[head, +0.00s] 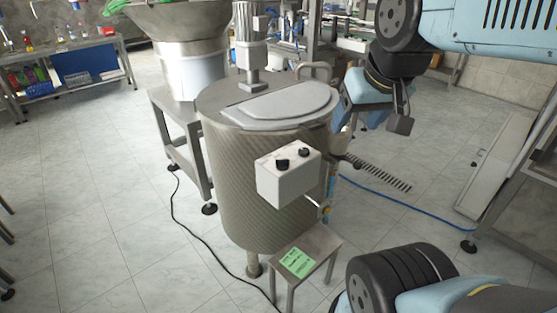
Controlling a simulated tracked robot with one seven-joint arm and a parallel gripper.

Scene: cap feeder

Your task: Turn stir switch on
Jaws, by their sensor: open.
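A white control box (288,177) is mounted on the front right side of the steel mixing tank (245,190). Two dark knobs sit on its top: a left knob (282,163) and a right knob (304,152). I cannot read any label, so I cannot tell which is the stir switch or how it is set. My gripper (372,125) hangs to the right of the tank, up and right of the box, apart from both knobs. It is open and looks empty; its fingers are partly unclear.
The tank has a grey lid (283,107) and a motor column (250,45). A small metal stool (318,243) with a green label (298,262) stands below the box. A black cable (205,234) and a blue cable (400,202) lie on the floor. A steel hopper (180,22) stands behind.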

